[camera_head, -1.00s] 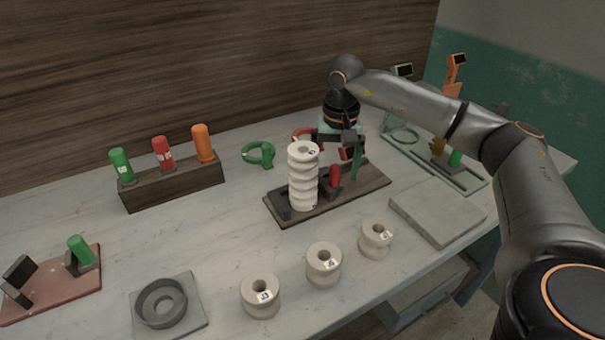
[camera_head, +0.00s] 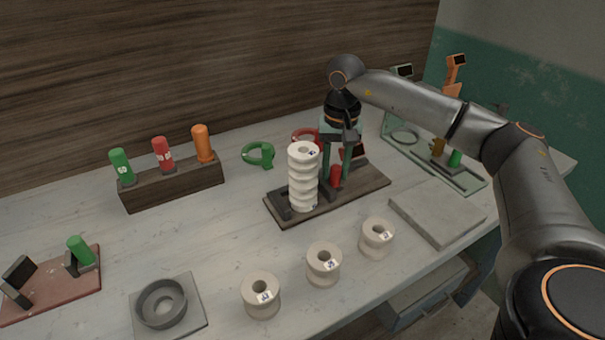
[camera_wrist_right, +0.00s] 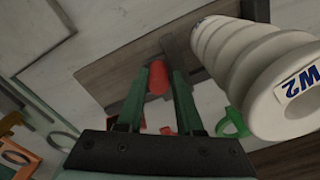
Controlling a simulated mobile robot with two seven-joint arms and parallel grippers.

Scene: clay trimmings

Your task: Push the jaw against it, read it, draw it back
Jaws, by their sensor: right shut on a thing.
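A dark wooden gauge board (camera_head: 365,190) lies on the bench with a white ribbed insulator (camera_head: 303,178) standing upright on it. The insulator also shows in the wrist view (camera_wrist_right: 255,70), with a "W2" label. A small dark block (camera_head: 280,204) is at the insulator's left. Just right of the insulator is a red handle (camera_head: 336,176), which belongs to the sliding jaw. My right gripper (camera_head: 338,170) points down and is shut on the red handle, which shows between the green fingers in the wrist view (camera_wrist_right: 158,78). Whether the jaw touches the insulator is hidden. My left gripper is not in view.
Three white spools (camera_head: 323,264) stand at the front. A wooden rack (camera_head: 172,184) holds green, red and orange cylinders. A green clamp-like tool (camera_head: 259,154) lies behind, a grey slab (camera_head: 437,212) at right, and a grey ring dish (camera_head: 161,302) at front left.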

